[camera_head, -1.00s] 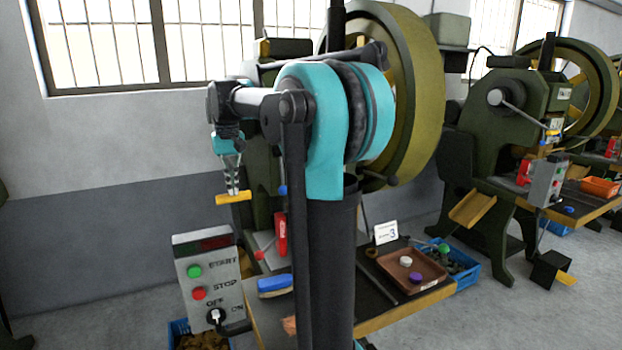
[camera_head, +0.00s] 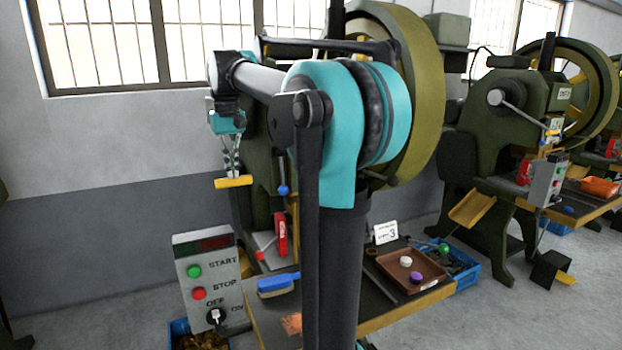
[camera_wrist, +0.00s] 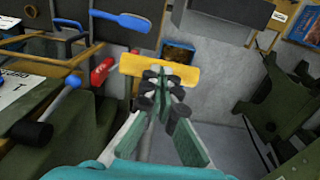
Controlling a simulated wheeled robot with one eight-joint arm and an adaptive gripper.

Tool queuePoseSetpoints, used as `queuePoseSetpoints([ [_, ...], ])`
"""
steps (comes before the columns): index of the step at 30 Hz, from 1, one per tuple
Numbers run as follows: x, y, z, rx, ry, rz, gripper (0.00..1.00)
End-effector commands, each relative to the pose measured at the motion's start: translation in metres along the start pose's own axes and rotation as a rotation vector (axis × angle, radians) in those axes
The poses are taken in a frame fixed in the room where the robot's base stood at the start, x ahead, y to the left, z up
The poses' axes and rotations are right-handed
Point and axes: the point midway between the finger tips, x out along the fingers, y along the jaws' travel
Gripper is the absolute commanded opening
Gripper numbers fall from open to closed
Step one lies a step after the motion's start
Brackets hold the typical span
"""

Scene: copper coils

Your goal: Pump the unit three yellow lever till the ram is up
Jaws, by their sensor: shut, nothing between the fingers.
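The yellow lever handle (camera_head: 233,182) is a short bar left of the green press with the card marked 3. It also shows in the wrist view (camera_wrist: 180,72), lying across just beyond my fingertips. My gripper (camera_head: 231,172) is shut and empty, pointing down, its tips at the handle's upper side. In the wrist view my gripper (camera_wrist: 158,80) overlaps the bar's near edge; I cannot tell whether they touch. The green press (camera_head: 262,160) is partly hidden behind my arm. I cannot make out the ram.
A grey START/STOP box (camera_head: 210,280) stands below the handle. A blue brush (camera_head: 277,284), a red tool (camera_head: 280,235) and a brown tray (camera_head: 412,268) are on the bench. A blue-knobbed rod (camera_head: 283,189) is right of the handle. Wall space left is clear.

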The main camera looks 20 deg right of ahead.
Motion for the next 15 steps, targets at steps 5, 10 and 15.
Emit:
queuePoseSetpoints([
  [5,0.001,0.0,0.0,0.0,0.0,0.0,0.0],
  [10,0.009,0.0,-0.002,0.0,0.0,0.0,0.0],
  [15,0.013,0.0,-0.002,0.0,-0.001,0.0,0.0],
])
